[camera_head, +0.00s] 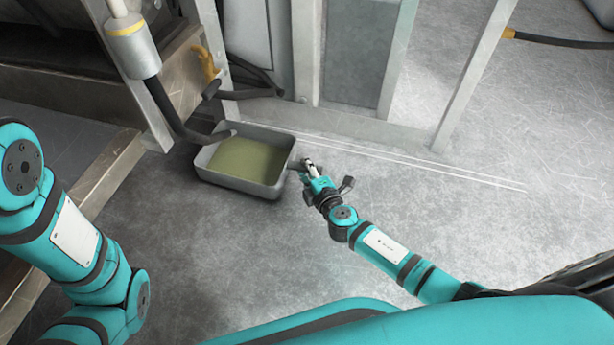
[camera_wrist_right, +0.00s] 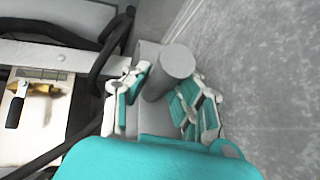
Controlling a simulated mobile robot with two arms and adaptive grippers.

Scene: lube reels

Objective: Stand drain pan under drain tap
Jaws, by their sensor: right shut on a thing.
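The drain pan (camera_head: 232,183) is a grey rectangular tray holding greenish-yellow liquid. It appears to rest on the floor beside the metal frame. My right gripper (camera_head: 308,166) is at the pan's right side, shut on its grey round handle; in the right wrist view the fingers (camera_wrist_right: 162,98) are on both sides of the handle (camera_wrist_right: 176,64). A yellow fitting (camera_head: 207,63) on the frame, above and behind the pan's left end, may be the drain tap; it also shows in the right wrist view (camera_wrist_right: 42,89). My left gripper is out of view.
A dark hose (camera_head: 172,115) hangs from a grey cylinder (camera_head: 132,48) with its end at the pan's back left rim. Metal posts (camera_head: 306,50) stand behind the pan. A step edge (camera_head: 105,178) is at left. Floor (camera_head: 420,215) to the right is clear.

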